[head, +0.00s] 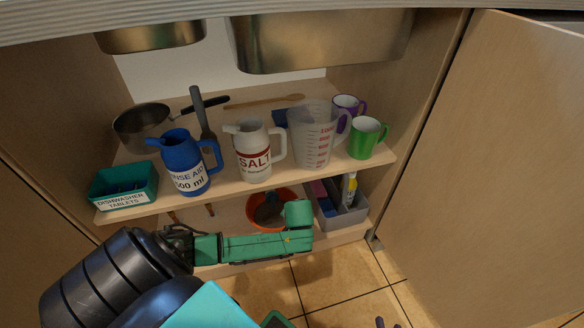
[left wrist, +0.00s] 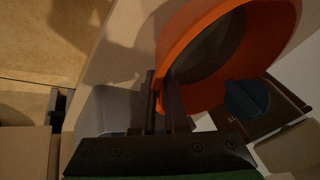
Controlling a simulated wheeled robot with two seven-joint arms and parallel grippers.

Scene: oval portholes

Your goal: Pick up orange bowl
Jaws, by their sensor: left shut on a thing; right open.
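The orange bowl (head: 253,220) sits on or just above the lower shelf, under the salt jug; its inside looks dark grey. The green end of my left arm covers its front right part in the head view. In the left wrist view the bowl (left wrist: 270,40) fills the upper right. My left gripper (left wrist: 160,92) is shut on the bowl's rim, one finger on each side of the wall. I cannot tell whether the bowl touches the shelf. My right gripper (head: 388,323) shows only its dark fingertips at the bottom edge, apart and empty, over the floor.
The upper shelf (head: 226,192) above the bowl holds a blue jug (head: 183,160), salt jug (head: 252,150), measuring cup (head: 312,140), green mug (head: 366,138) and teal box (head: 124,186). A grey caddy (head: 342,215) stands right of the bowl. Tiled floor (head: 330,275) in front is clear.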

